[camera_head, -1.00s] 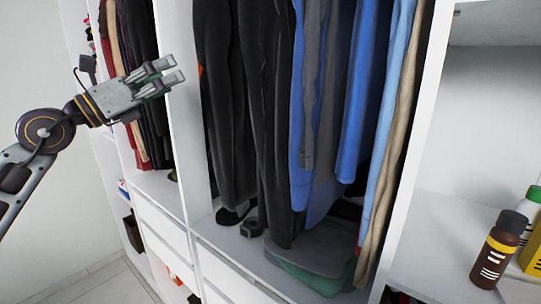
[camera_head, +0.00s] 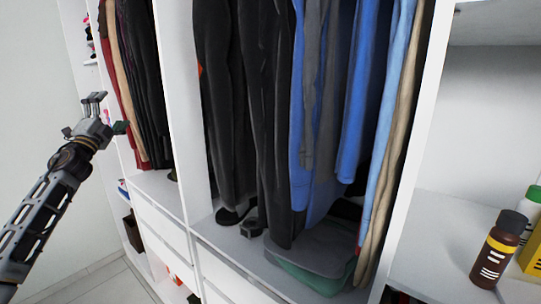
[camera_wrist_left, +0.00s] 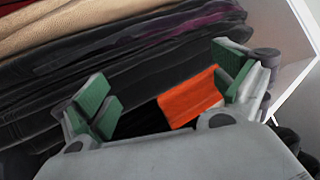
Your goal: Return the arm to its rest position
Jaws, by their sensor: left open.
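My left arm comes in from the left in the head view, and its gripper (camera_head: 96,106) is raised in front of the left part of the wardrobe. In the left wrist view the fingers (camera_wrist_left: 165,95) with green pads stand wide apart, with nothing held between them. An orange patch (camera_wrist_left: 190,97) shows beyond the gap between the fingers; I cannot tell what it is. Dark hanging clothes (camera_wrist_left: 130,65) fill much of the wrist view. My right gripper is not in view.
Black trousers (camera_head: 228,110) and blue garments (camera_head: 357,95) hang in the middle bay. Folded cloth (camera_head: 310,262) lies below them. A brown bottle (camera_head: 497,250) stands on the right shelf. White drawers (camera_head: 165,237) are below. Floor (camera_head: 105,283) is clear at lower left.

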